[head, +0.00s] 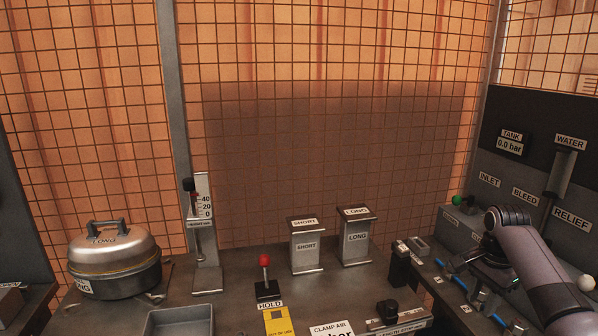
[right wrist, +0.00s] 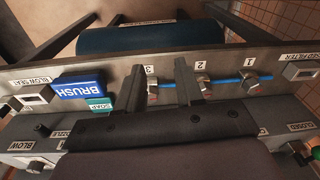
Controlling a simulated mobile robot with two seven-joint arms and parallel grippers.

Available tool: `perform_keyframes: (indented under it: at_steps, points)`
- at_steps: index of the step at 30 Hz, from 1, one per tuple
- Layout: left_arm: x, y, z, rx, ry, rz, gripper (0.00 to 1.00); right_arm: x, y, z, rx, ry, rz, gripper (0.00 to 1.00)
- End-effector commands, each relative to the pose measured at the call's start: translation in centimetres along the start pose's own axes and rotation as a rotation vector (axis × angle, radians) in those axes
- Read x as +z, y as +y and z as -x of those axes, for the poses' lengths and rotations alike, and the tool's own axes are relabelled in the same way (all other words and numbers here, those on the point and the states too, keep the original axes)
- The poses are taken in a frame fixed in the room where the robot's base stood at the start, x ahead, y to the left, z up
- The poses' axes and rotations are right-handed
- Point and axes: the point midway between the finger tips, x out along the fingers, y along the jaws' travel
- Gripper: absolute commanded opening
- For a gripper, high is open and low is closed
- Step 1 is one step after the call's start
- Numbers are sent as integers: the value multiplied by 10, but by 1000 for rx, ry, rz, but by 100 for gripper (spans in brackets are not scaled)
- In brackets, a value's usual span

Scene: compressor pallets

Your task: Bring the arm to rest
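My right arm comes in from the right edge of the head view. Its dark gripper (head: 484,272) hangs over the side bench by the row of fittings on the blue line. My left arm and gripper are not in view.
A lidded pot (head: 115,262) stands at left. A red-knobbed lever (head: 266,278) and two stands marked SHORT (head: 306,247) and LONG (head: 356,240) are on the bench. A blue BRUSH block (right wrist: 84,86) and valve 2 (right wrist: 204,86) lie near the fingers. A wire-mesh wall closes the back.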

Motion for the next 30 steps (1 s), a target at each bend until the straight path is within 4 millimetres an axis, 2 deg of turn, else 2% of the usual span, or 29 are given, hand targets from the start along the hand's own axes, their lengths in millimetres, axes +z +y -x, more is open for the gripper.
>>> perform_keyframes:
  at_steps: [1, 6, 14, 23, 26, 30]
  points:
    - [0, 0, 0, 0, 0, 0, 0, 6, 9, -16, -2, 6, 16, 36]
    - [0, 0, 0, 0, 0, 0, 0, 25, 34, -49, -25, 26, 58, 36]
    - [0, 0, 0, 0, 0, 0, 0, 51, 74, -78, -54, 49, 108, 36]
    - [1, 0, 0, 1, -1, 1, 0, 10, 7, -54, -351, 353, 427, 36]
    - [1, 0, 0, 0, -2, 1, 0, -4, -17, -36, -445, 508, 561, 36]
    - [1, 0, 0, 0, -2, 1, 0, -19, -48, -1, -554, 770, 756, 36]
